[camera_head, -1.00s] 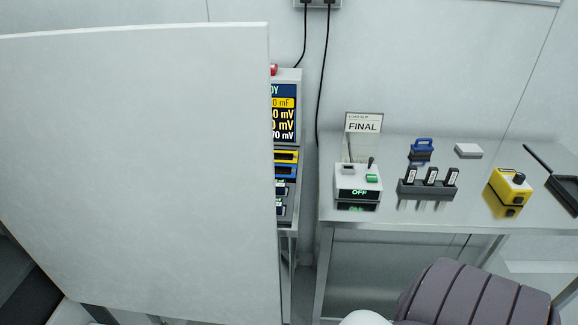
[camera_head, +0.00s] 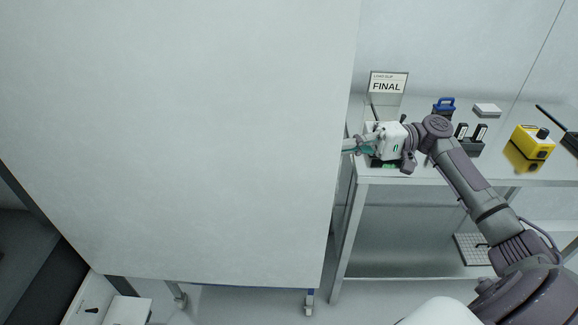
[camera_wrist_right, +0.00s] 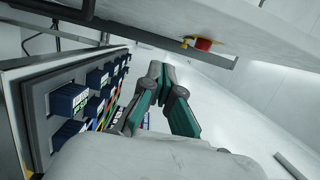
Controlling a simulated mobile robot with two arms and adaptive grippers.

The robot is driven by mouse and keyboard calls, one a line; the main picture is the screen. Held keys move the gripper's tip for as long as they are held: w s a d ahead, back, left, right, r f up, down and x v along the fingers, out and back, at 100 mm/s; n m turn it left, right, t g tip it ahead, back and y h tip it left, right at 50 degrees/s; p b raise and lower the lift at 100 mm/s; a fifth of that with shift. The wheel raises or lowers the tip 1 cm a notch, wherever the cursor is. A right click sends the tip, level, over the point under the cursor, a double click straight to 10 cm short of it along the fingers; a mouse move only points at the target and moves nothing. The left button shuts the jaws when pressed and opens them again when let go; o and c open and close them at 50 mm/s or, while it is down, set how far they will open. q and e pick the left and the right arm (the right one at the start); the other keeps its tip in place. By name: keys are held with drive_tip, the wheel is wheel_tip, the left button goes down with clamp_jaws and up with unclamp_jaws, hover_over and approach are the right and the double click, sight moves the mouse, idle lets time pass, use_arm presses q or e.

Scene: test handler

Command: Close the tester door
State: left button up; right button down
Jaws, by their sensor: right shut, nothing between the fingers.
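The tester door, a large plain pale panel (camera_head: 180,140), fills the left and middle of the head view and hides the tester behind it. My right gripper (camera_head: 350,145) is at the door's right edge, in front of the table; contact cannot be told. In the right wrist view its green-and-grey fingers (camera_wrist_right: 161,72) are shut with nothing between them. A dark panel with several blue modules (camera_wrist_right: 70,98) lies left of the fingers there. My left gripper is not in view.
The metal table (camera_head: 450,172) at right carries a FINAL sign (camera_head: 388,84), a yellow box (camera_head: 532,142), a blue-handled item (camera_head: 444,105) and a dark rack (camera_head: 471,145). In the wrist view a red knob (camera_wrist_right: 203,44) sits by a pale surface above.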

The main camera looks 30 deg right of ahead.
sight(302, 166)
drive_tip(key=a+p, duration=0.1)
drive_tip(key=a, duration=0.2)
drive_tip(key=a+p, duration=0.1)
drive_tip(key=a, duration=0.3)
drive_tip(key=a+p, duration=0.1)
drive_tip(key=a, duration=0.3)
drive_tip(key=shift+s+r+p, duration=0.15)
drive_tip(key=shift+s+p, duration=0.1)
drive_tip(key=shift+p, duration=0.15)
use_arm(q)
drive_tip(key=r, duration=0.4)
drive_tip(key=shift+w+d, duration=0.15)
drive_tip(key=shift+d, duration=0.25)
use_arm(e)
drive_tip(key=shift+a, duration=0.1)
